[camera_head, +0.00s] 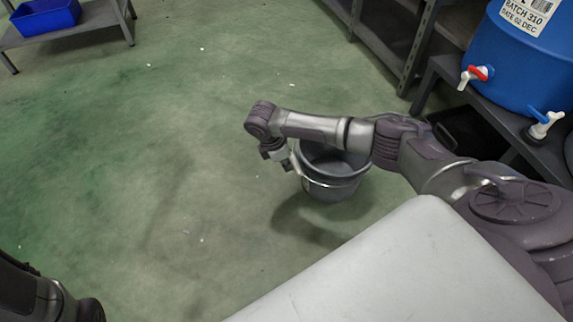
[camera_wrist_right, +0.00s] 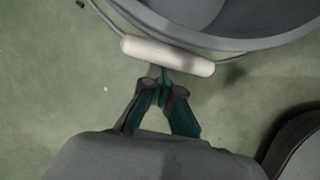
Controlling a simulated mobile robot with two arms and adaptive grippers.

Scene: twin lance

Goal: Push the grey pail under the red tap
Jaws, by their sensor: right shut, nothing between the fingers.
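The grey pail (camera_head: 335,190) stands upright on the green floor, partly hidden by my right arm crossing above it. In the right wrist view the pail (camera_wrist_right: 250,42) fills the top, with its white handle grip (camera_wrist_right: 168,56) on the near side. My right gripper (camera_head: 284,160) is at the pail's left side, shut and empty. Its fingertips (camera_wrist_right: 165,80) are right by the handle grip; I cannot tell if they touch. The red tap (camera_head: 477,75) is on the blue barrel, to the right of and beyond the pail. My left gripper is out of view.
The blue barrel (camera_head: 525,65) rests on a dark shelf (camera_head: 495,122), with a second, blue-handled tap (camera_head: 545,122) nearer me. Metal shelving (camera_head: 412,55) stands behind. A blue bin (camera_head: 45,18) is on a rack at upper left. The floor left of the pail is clear.

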